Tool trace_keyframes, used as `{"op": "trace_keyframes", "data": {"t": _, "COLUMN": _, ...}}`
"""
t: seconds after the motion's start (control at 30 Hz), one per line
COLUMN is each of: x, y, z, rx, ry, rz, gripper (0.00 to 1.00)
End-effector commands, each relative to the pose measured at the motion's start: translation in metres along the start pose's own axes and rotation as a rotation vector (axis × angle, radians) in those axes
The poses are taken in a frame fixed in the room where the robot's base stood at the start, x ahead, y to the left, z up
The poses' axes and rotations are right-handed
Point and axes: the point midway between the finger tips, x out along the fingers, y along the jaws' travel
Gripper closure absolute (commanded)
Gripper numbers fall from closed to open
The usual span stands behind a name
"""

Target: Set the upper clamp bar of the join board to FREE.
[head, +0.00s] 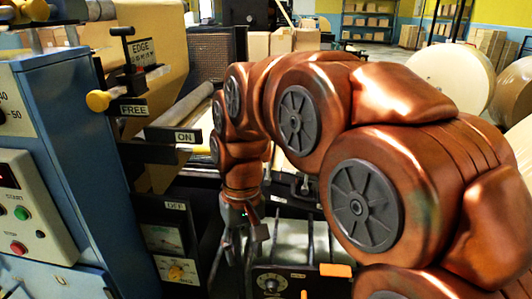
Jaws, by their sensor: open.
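My gripper (237,248) hangs pointing down at the lower middle of the head view, its two grey fingers apart and nothing seen between them. Right of it and lower is a grey panel (290,245) with dark upright rods. Below that is a dark front plate (288,284) with a round dial and a small label I cannot read. I cannot tell for sure which part is the join board. Its upper clamp bar cannot be picked out, and my arm covers much of the middle. A FREE label (133,109) stands at the upper left, by a yellow-knobbed lever (98,101).
A blue cabinet (85,150) with a control panel (32,208) fills the left. An ON label (184,136) and a gauge box (168,240) stand between it and my gripper. Large paper rolls (452,78) stand at the right behind my arm.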

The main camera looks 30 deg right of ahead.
Motion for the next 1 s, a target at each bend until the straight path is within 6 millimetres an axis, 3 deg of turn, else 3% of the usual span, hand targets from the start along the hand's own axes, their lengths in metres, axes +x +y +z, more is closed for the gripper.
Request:
{"op": "trace_keyframes", "data": {"t": 0.1, "x": -0.027, "y": 0.007, "z": -0.039, "rx": 0.053, "ry": 0.016, "rz": -0.02, "gripper": 0.56}}
{"op": "trace_keyframes", "data": {"t": 0.5, "x": -0.095, "y": 0.06, "z": -0.152, "rx": 0.247, "ry": 0.078, "rz": -0.082, "gripper": 0.56}}
{"op": "trace_keyframes", "data": {"t": 0.8, "x": -0.126, "y": 0.122, "z": -0.216, "rx": 0.405, "ry": 0.117, "rz": -0.113, "gripper": 0.56}}
{"op": "trace_keyframes", "data": {"t": 1.0, "x": -0.138, "y": 0.159, "z": -0.24, "rx": 0.487, "ry": 0.143, "rz": -0.124, "gripper": 0.56}}
